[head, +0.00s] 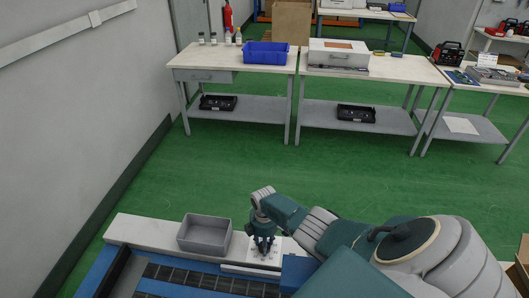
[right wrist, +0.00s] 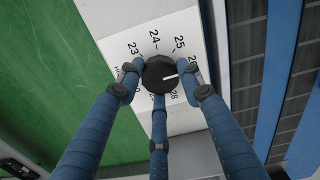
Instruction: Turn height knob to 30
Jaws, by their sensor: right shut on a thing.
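I can read 23, 24, 25 and 28; other numbers are partly hidden by fingers. In the head view my right gripper (head: 264,243) points down onto the dial plate (head: 256,256), and the knob is hidden there. My left gripper is not in view.
A grey open box (head: 204,234) stands left of the dial plate on the white ledge (head: 140,230). A blue conveyor-like structure (head: 190,270) runs along the front. Green floor (head: 180,180) is clear up to the worktables (head: 390,68) at the back.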

